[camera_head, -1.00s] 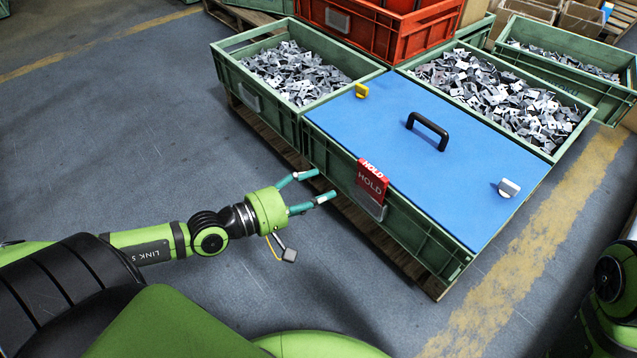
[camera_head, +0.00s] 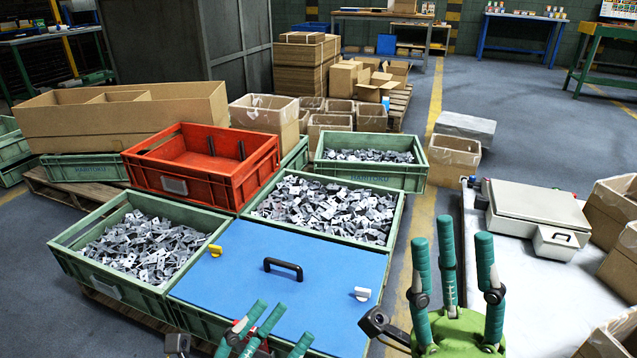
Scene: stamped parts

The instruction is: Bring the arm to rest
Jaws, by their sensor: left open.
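My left gripper (camera_head: 268,325) is at the bottom centre of the head view, in front of the blue lid's near edge. Its teal fingers are spread and nothing shows between them. My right gripper (camera_head: 452,240) stands at the lower right with its teal fingers pointing up, apart and empty. The blue lid (camera_head: 320,255) with a black handle (camera_head: 283,266) lies flat on a green crate. A bit of red shows behind the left fingers, probably the HOLD tag, mostly hidden. The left arm's links are out of view.
Green crates of stamped parts stand at the left (camera_head: 100,285) and behind the lid (camera_head: 270,214). A red crate (camera_head: 230,190) is stacked behind. A pale table (camera_head: 540,310) with a white case (camera_head: 537,208) lies right of my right gripper. Open floor lies beyond.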

